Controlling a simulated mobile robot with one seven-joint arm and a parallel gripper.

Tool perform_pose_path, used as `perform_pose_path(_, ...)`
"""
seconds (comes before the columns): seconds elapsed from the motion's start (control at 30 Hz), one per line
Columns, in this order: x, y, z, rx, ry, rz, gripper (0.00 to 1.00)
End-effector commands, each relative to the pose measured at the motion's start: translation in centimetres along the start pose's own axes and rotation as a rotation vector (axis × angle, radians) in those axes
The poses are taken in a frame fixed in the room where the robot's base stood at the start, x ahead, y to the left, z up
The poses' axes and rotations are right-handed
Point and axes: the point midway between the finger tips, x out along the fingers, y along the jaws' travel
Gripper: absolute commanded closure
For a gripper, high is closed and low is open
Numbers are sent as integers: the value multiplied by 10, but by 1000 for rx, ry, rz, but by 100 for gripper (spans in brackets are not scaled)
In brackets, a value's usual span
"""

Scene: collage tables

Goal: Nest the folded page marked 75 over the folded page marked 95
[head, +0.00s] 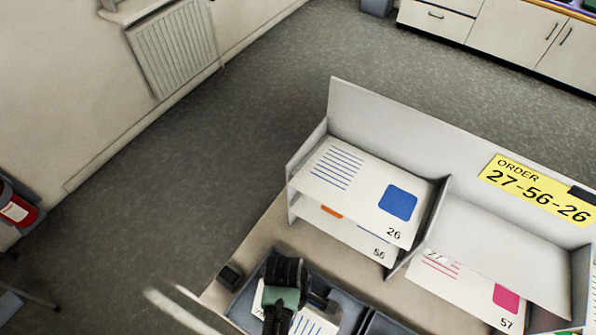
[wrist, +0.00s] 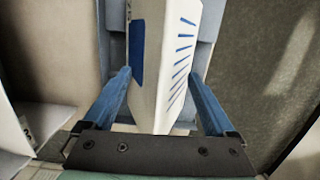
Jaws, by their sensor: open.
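A folded white page with a blue block and blue lines (wrist: 168,60) stands ridge-up between my fingers in the wrist view. In the head view it shows in part in a grey-blue tray (head: 238,312), as a white page with blue lines (head: 318,324); its number is mostly hidden by my gripper (head: 284,292). My gripper (wrist: 157,76) is open, one blue finger on each side of the page; I cannot tell whether they touch it. I can read neither 75 nor 95 on any page.
A grey shelf unit (head: 385,115) holds flat pages marked 26 (head: 350,195), 56 (head: 350,232) and 57 (head: 465,287). A yellow sign (head: 538,190) reads ORDER 27-56-26. A small dark block (head: 230,275) sits at the table's left edge. Another tray edge (head: 380,325) lies right of the first.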

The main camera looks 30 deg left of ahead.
Motion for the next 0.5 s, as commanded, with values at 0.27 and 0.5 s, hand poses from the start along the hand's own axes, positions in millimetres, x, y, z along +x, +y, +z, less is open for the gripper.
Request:
perform_pose_path(0.27,-17,1,0,0,1,3,9)
perform_pose_path(0.5,-64,1,-1,0,2,6,9)
